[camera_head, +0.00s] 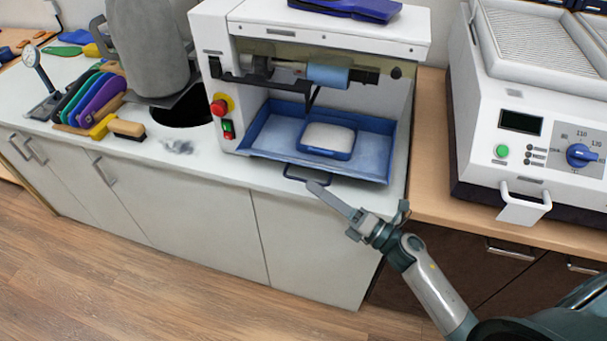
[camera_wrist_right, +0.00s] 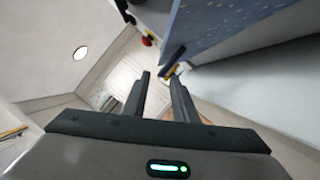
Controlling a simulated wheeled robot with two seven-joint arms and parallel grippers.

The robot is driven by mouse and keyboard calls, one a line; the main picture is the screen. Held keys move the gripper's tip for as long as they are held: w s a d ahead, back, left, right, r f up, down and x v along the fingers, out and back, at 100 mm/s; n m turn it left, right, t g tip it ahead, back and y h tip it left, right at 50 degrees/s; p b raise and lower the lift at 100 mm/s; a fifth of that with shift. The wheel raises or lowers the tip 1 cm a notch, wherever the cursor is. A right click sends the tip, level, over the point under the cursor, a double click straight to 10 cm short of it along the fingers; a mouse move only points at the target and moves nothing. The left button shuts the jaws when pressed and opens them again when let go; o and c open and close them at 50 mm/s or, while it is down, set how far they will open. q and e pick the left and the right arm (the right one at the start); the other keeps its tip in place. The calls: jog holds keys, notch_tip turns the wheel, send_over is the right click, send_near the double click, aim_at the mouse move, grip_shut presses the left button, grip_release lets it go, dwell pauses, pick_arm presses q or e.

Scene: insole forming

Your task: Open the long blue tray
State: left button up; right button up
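The long blue tray (camera_head: 378,150) sits in the lower opening of the white machine, with a dark handle (camera_head: 306,174) on its front edge. A smaller blue tray (camera_head: 327,153) with pale contents lies in it. My right gripper (camera_head: 318,188) is just in front of and below the handle. In the right wrist view its two fingers (camera_wrist_right: 160,78) are apart with nothing between them. A blue speckled surface (camera_wrist_right: 225,25), which looks like the tray, is above them. A dark bar (camera_wrist_right: 172,60), likely the handle, is close beyond the fingertips. Contact is not clear. My left gripper is not in view.
The white machine (camera_head: 330,36) has a red button (camera_head: 219,107) left of the tray. A white heater unit (camera_head: 520,90) with a front handle stands at the right. Colored insoles (camera_head: 92,96) and a brush (camera_head: 127,128) are at the left. The floor before the cabinets is clear.

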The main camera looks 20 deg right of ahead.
aim_at(303, 180)
jog(key=shift+p+x, duration=0.65)
jog(key=shift+x, duration=1.75)
jog(key=shift+c, duration=0.4)
jog(key=shift+s, duration=0.1)
grip_shut()
